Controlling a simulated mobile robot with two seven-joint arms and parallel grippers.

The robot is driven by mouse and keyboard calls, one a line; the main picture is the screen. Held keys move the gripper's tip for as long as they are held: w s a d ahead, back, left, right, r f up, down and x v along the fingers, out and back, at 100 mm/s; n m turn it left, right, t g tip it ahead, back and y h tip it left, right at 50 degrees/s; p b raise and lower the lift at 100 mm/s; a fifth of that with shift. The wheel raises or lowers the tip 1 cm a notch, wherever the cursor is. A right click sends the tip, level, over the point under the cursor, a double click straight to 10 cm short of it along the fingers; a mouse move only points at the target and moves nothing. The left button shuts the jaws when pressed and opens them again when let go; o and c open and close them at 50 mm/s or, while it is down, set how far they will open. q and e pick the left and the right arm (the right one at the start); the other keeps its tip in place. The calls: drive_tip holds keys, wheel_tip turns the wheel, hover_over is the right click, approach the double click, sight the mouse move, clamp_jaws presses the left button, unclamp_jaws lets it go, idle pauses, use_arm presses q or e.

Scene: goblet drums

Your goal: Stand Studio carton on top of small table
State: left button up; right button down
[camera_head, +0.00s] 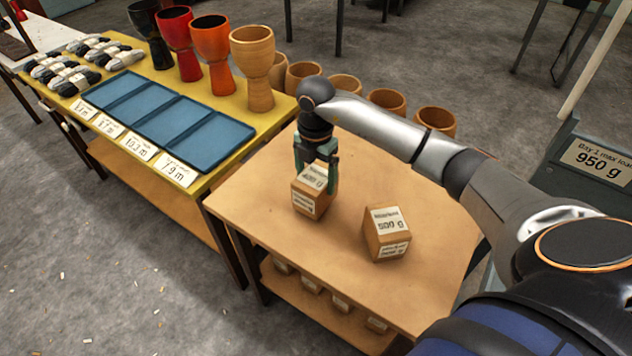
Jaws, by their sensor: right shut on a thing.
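My right gripper (316,172) comes down from above, shut on a brown carton (310,200) with white labels, one of which seems to read 400 g. The carton is upright at or just above the wooden tabletop; I cannot tell whether it touches. This wooden table (262,205) seems to be the small table. A second carton (387,235), with a label that seems to read 500 g, stands on it to the right of the gripper. The name labels are too small to read, so I cannot tell which carton is Studio. My left gripper is not in view.
More drums (386,101) stand behind the wooden table. Small blocks (310,284) sit on its lower shelf. Its front top is clear.

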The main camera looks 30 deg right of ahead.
drive_tip(key=shift+f, duration=0.95)
drive_tip(key=shift+f, duration=0.2)
unclamp_jaws()
drive_tip(key=shift+s, duration=0.1)
wheel_tip(320, 180, up, 12)
drive_tip(key=shift+r, duration=0.2)
